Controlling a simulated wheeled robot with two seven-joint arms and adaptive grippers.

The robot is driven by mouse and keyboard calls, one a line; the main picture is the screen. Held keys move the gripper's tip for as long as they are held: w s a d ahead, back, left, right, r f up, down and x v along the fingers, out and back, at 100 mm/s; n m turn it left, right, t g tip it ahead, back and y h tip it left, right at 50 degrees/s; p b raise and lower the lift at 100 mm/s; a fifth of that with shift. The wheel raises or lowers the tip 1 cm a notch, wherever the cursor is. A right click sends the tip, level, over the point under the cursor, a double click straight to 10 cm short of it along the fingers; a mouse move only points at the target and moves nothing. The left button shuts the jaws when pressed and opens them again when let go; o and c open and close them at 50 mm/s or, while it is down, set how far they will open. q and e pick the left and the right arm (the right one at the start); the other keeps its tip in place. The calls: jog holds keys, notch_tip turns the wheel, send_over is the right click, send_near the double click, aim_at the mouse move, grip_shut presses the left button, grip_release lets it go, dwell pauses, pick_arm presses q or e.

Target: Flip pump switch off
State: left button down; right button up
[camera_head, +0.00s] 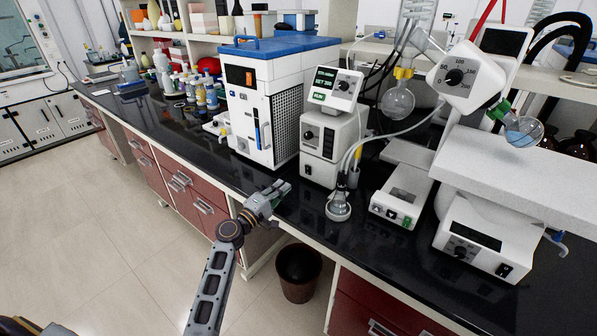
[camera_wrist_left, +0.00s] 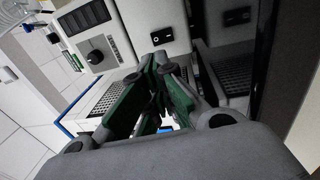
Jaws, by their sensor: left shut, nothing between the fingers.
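The pump is the white box (camera_head: 322,152) with a knob and dark display, standing on the black counter under a controller with a green screen. In the left wrist view its front panel (camera_wrist_left: 125,20) shows turned on its side, with the black knob (camera_wrist_left: 95,55). Its small black rocker switch (camera_wrist_left: 162,37) is low on the front; which way it is tipped I cannot tell. My left gripper (camera_head: 284,187) is shut and empty, low in front of the pump at the counter edge. In the wrist view its fingertips (camera_wrist_left: 163,65) appear close to the switch; contact is unclear.
A tall white unit with a blue top (camera_head: 270,100) stands left of the pump. A flask (camera_head: 338,208) with tubing stands to the right, near a flat white device (camera_head: 402,195). The glossy counter (camera_wrist_left: 262,75) mirrors the pump front. A bin (camera_head: 299,272) is on the floor.

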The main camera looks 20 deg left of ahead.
aim_at(305, 165)
pick_arm(q)
jog(key=shift+x, duration=0.85)
jog(key=shift+p+x, duration=0.55)
jog(key=shift+x, duration=3.1)
jog(key=shift+w+d, duration=0.15)
jog(key=shift+w, duration=0.2)
pick_arm(e)
jog(key=shift+s+a+r, duration=0.25)
jog(key=shift+a+r, duration=0.1)
jog(key=shift+a, duration=0.35)
jog(key=shift+s+a+r, duration=0.25)
jog(key=shift+a+r, duration=0.1)
jog(key=shift+a, duration=0.3)
jog(key=shift+w+d, duration=0.1)
